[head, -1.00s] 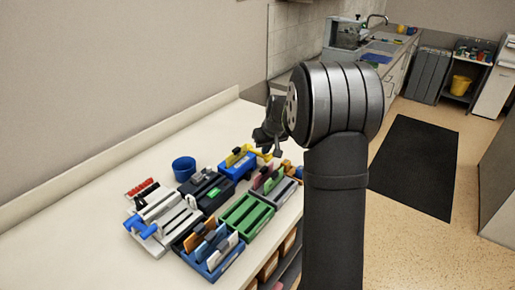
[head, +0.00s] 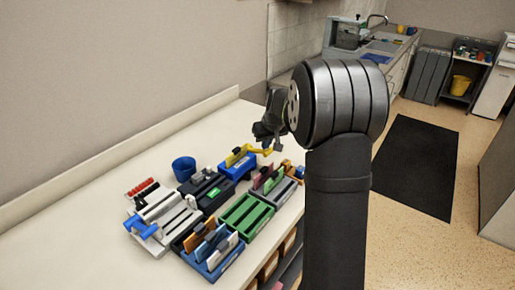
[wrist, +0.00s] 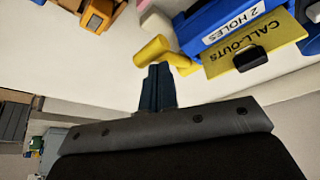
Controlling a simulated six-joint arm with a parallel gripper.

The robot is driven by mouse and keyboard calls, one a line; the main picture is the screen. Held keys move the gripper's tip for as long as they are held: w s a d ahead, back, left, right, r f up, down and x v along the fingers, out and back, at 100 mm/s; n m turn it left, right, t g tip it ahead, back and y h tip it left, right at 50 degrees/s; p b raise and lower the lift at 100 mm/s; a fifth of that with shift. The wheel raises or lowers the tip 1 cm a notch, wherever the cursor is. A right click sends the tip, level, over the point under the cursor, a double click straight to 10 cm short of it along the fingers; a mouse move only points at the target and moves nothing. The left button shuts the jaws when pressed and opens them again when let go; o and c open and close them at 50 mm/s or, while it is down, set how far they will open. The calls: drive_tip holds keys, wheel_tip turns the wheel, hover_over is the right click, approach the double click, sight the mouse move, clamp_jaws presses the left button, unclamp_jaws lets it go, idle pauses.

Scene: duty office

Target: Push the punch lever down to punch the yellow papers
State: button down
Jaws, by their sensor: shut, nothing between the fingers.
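The blue hole punch (head: 239,168) stands on the counter among the desk trays. In the wrist view its body (wrist: 222,20) carries a "2 HOLES" label. The yellow papers (head: 235,158), marked "CALL-OUTS" in the wrist view (wrist: 262,45), sit in the punch with a black clip on them. The yellow punch lever (head: 258,151) sticks out to the side, raised; its rounded end (wrist: 152,50) shows in the wrist view. My gripper (head: 277,147) is shut and empty. Its fingertips (wrist: 158,70) appear close by the lever's end; I cannot tell whether they touch.
A grey-white device with blue handles (head: 160,224) and a blue cup (head: 184,168) are at the left. An orange-brown object (wrist: 98,14) lies near the lever. The counter behind is clear.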

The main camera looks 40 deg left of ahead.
sight(262, 150)
wheel_tip(262, 150, up, 7)
drive_tip(key=shift+r, duration=0.15)
idle(0.5)
drive_tip(key=shift+f, duration=3.25)
drive_tip(key=c, duration=0.9)
unclamp_jaws()
drive_tip(key=o, duration=0.7)
drive_tip(key=a+r, duration=0.1)
drive_tip(key=r, duration=0.2)
drive_tip(key=shift+s+a+t+y, duration=0.15)
drive_tip(key=shift+a+t+y, duration=0.15)
drive_tip(key=shift+a+t, duration=0.1)
drive_tip(key=shift+o, duration=1)
drive_tip(key=s+d+f+m+t+y, duration=0.1)
drive_tip(key=s+d+t+y, duration=0.1)
drive_tip(key=s, duration=0.7)
drive_tip(key=shift+d+t+y, duration=0.3)
drive_tip(key=shift+t+y, duration=0.1)
drive_tip(key=s+d+t+y, duration=0.25)
drive_tip(key=s+d, duration=0.35)
drive_tip(key=s, duration=0.4)
drive_tip(key=x, duration=1)
drive_tip(key=shift+m, duration=0.4)
